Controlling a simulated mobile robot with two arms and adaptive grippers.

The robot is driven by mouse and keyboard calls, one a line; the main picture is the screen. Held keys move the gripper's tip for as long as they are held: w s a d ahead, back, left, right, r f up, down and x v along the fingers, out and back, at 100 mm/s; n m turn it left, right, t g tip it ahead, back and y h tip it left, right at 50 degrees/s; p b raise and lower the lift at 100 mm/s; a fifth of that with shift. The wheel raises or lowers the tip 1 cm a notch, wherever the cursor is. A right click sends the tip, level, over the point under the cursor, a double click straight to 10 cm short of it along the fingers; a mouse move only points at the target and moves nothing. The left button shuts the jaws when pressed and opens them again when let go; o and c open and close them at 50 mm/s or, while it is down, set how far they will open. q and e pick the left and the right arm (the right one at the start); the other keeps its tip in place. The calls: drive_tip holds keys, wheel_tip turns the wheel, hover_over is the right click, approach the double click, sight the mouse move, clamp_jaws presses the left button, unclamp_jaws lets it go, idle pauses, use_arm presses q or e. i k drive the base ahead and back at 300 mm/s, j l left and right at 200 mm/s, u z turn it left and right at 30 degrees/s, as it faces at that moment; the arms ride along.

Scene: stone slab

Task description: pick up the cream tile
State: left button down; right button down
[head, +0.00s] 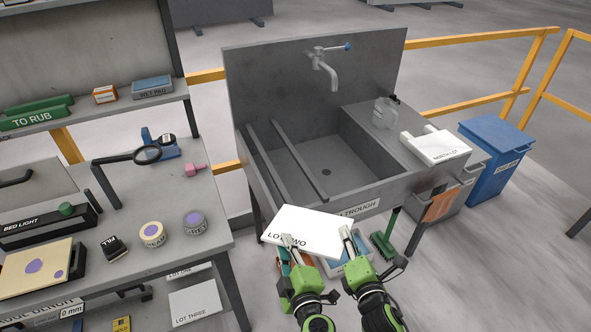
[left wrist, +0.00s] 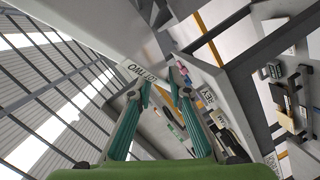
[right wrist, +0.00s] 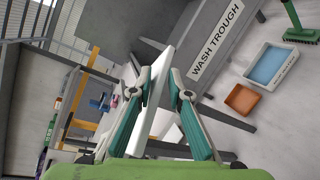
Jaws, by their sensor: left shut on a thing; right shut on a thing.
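A cream tile (head: 30,275) with purple spots lies flat on the left bench at the lower left of the head view, apart from both grippers. My left gripper (head: 291,241) and right gripper (head: 351,238) are both shut on a white slab marked LOT TWO (head: 312,225). They hold its near edge side by side, with the slab in front of the wash trough. The slab also shows between the fingers in the left wrist view (left wrist: 140,72) and in the right wrist view (right wrist: 160,103).
The wash trough (head: 350,210) with a tap stands just beyond the slab. The left bench (head: 170,220) carries round tins and a magnifier. A blue bin (head: 495,150) stands at right.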

sight(47, 265)
drive_tip(key=i+j, duration=0.15)
drive_tip(key=i, duration=0.3)
drive_tip(key=i+j, duration=0.1)
drive_tip(key=i, duration=0.3)
